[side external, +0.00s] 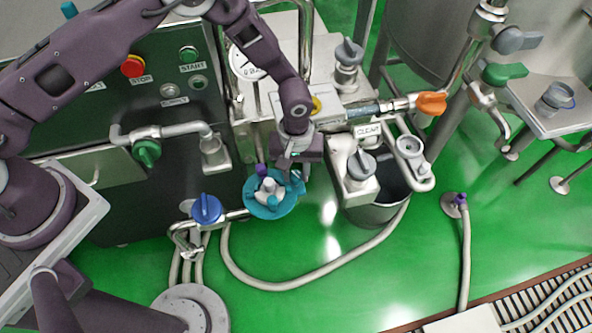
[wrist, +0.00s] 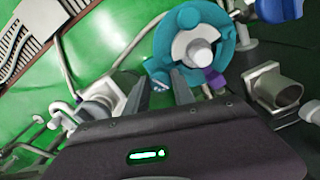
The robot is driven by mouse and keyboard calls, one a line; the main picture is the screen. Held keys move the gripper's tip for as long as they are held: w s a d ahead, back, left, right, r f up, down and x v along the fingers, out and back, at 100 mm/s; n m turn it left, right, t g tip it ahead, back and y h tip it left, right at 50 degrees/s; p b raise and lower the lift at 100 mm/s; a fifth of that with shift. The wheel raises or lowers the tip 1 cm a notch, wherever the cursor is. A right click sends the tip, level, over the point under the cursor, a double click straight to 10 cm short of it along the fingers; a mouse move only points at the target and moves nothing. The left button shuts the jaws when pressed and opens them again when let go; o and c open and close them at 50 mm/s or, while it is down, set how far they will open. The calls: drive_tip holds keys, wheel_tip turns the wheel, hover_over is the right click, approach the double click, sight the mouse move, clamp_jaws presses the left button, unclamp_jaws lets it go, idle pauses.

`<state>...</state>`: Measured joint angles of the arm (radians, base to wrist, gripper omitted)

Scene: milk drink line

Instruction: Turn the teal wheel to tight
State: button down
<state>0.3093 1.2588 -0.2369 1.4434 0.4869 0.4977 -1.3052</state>
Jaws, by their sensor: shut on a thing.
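The teal wheel (side external: 262,207) sits low in the middle of the side external view, with a white hub and a purple mark on its rim. It also shows at the top of the wrist view (wrist: 163,52). My gripper (side external: 296,171) comes down from above at the wheel's right-hand rim. In the wrist view my fingers (wrist: 166,90) reach the wheel's near rim, beside a teal knob on it. The fingers are shut on the wheel's rim; the exact contact is partly hidden by the gripper. I cannot read a tight mark on the wheel.
A blue-handled valve (side external: 206,208) stands left of the wheel, and a green-handled one (side external: 146,151) on the panel. A grey-handled valve (side external: 361,166) and a dark bucket (side external: 384,206) stand close to my gripper's right. A hose (side external: 300,284) curves across open green floor.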

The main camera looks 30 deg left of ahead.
sight(296, 174)
drive_tip(key=m, duration=1.1)
drive_tip(key=shift+m, duration=0.4)
drive_tip(key=m, duration=0.6)
drive_tip(key=shift+w+a, duration=0.1)
drive_tip(key=m, duration=0.5)
drive_tip(key=shift+m, duration=0.5)
drive_tip(key=c, duration=1.1)
unclamp_jaws()
drive_tip(key=shift+o, duration=0.2)
wheel_tip(296, 174, up, 7)
drive_tip(key=shift+r, duration=0.1)
